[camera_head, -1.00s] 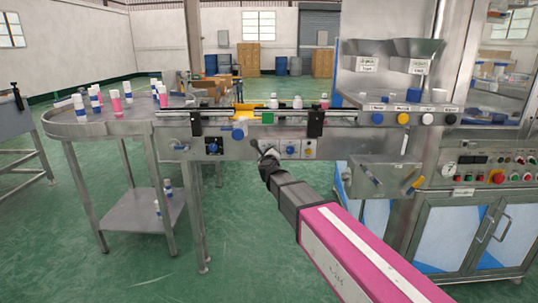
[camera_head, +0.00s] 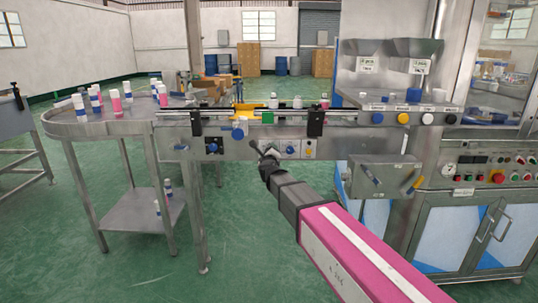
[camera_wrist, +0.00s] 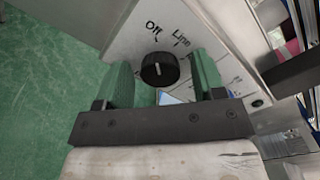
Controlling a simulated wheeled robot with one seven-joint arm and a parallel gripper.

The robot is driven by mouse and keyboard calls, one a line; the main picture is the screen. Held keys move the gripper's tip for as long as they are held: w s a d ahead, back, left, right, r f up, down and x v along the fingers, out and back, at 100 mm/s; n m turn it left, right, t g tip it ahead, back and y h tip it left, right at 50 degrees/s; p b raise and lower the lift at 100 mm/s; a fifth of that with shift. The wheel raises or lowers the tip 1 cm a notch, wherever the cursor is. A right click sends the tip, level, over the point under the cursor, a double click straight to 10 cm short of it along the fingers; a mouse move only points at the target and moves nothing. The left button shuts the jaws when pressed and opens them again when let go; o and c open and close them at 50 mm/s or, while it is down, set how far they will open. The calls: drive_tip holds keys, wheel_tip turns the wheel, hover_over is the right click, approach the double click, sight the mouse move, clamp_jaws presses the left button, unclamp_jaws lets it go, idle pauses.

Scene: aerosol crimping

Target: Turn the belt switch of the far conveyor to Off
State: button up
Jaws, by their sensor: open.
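In the wrist view a round black knob (camera_wrist: 160,69) with a pale pointer mark sits on a light panel, under printed "Off" and "Line" labels. The mark runs roughly up the picture, nearer the "Off" side; its exact setting is hard to tell. My gripper (camera_wrist: 165,78) is open, with one green finger on either side of the knob and gaps visible between. The knob is hidden there.
A round steel table (camera_head: 75,127) with several capped bottles stands left. The filling machine with hoppers and a button panel (camera_head: 485,167) stands right. Green floor lies open below.

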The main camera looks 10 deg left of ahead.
drive_tip(key=v, duration=1)
drive_tip(key=shift+s, duration=0.4)
